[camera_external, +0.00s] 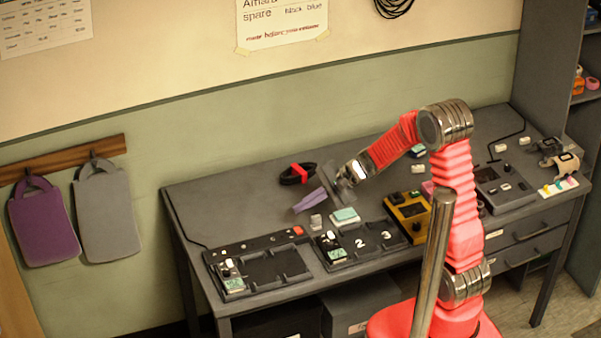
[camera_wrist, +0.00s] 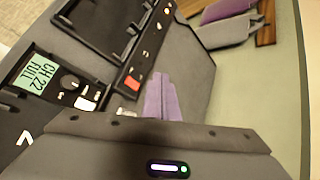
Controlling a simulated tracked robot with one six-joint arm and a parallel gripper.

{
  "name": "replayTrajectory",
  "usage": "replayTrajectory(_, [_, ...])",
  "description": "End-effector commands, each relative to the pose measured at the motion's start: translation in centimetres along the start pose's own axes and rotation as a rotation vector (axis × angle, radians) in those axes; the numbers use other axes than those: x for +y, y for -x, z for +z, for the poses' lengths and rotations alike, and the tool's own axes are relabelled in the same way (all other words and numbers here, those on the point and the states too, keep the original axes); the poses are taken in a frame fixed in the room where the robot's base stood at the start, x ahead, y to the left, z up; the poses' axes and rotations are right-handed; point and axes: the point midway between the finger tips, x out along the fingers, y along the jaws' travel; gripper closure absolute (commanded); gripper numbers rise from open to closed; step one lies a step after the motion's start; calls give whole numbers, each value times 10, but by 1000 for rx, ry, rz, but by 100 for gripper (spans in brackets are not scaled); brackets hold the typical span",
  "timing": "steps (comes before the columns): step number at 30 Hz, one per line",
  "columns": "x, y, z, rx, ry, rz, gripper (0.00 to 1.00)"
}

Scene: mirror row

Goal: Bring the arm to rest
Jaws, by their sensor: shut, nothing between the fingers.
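My gripper (camera_external: 298,209) has two purple fingers that lie together, shut and empty. It hangs above the left half of the grey workbench (camera_external: 215,190), pointing down and left. My red arm bends over from the right of the bench. In the wrist view my gripper (camera_wrist: 160,77) shows its purple fingers side by side, with nothing between them. The lower ends of the fingers are hidden by the dark housing with the status light.
A black tray unit (camera_external: 262,268) and a numbered panel (camera_external: 355,248) lie along the bench front. A yellow device (camera_external: 408,212) stands right of them. A black coil with a red band (camera_external: 298,173) lies behind the gripper. The bench's back left is clear. Purple and grey bags (camera_external: 43,222) hang at left.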

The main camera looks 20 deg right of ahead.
Motion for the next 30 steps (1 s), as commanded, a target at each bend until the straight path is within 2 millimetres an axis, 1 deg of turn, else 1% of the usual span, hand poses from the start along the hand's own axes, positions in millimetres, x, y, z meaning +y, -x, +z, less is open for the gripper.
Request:
replayTrajectory(15, [0, 1, 1, -1, 0, 0, 100])
replayTrajectory(19, [5, 1, 3, -11, 19, 20, 100])
replayTrajectory(22, [20, 1, 6, -24, 59, 67, 100])
replayTrajectory(25, [43, 5, 12, -42, 127, 138, 100])
replayTrajectory(28, [61, 19, 21, -55, 224, 207, 100])
replayTrajectory(30, [73, 33, 26, -57, 297, 253, 100])
